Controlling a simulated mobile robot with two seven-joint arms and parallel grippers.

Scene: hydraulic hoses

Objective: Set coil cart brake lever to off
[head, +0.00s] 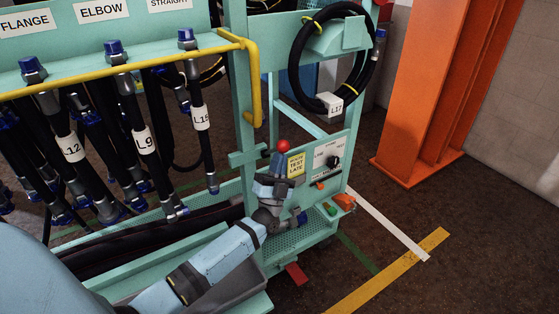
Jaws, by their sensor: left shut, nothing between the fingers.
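The coil cart (345,150) is a teal frame with a control panel on its near end. A red ball knob (283,145), which looks like the top of the brake lever, stands at the panel's left edge. The lever's shaft is hidden behind my gripper, so I cannot read its position. My left gripper (277,164) is shut and empty, just below the red knob and in front of the panel's left side. I cannot tell whether it touches the lever. My right gripper is not in view.
The panel has a black rotary knob (333,161), a yellow label (296,165) and coloured buttons. A red pedal-like part (296,273) sticks out low. Labelled hoses (140,135) hang at left under a yellow rail (130,65). A coiled hose (297,75) hangs above. An orange column (440,90) stands at right.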

